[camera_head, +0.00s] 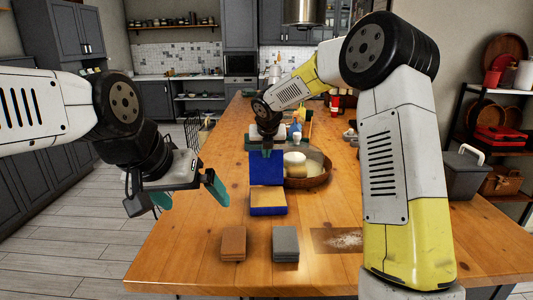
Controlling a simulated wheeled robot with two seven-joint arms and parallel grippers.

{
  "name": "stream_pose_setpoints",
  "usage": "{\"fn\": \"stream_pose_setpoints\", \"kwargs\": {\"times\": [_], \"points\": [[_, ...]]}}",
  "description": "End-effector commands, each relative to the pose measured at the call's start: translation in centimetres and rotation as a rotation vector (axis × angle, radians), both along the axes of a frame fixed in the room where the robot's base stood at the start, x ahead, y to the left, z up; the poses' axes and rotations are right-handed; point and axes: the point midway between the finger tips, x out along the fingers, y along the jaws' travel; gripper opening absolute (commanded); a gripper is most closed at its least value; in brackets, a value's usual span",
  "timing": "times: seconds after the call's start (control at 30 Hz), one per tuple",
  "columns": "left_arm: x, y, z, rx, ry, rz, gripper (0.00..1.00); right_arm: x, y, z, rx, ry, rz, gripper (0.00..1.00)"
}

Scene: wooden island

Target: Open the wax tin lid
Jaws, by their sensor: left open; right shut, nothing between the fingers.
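The wax tin (268,211) is a blue box with a tan-yellow filling, standing on the wooden island. Its blue lid (265,169) stands raised at the tin's far edge, so the filling shows. My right gripper (267,152) is at the top edge of the lid, fingers shut and pointing down; whether it touches the lid I cannot tell.
A round brown tray (318,180) with pale items stands right of the lid. Brown blocks (233,243) and grey blocks (286,243) lie in front of the tin. A dusty dark patch (337,241) is to their right. Bottles and a holder stand behind.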

Motion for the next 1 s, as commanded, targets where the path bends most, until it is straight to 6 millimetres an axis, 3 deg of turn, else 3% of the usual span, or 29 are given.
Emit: {"fn": "stream_pose_setpoints", "kwargs": {"times": [0.43, 1.0], "points": [[0.0, 0.0, 0.0, 0.000, 0.000, 0.000, 1.00, 0.1, 0.0, 0.1, 0.001, -0.002, 0.001, 0.00], [0.0, 0.0, 0.0, 0.000, 0.000, 0.000, 1.00, -0.3, 0.4, 1.8, 0.000, -0.002, 0.001, 0.00]]}}
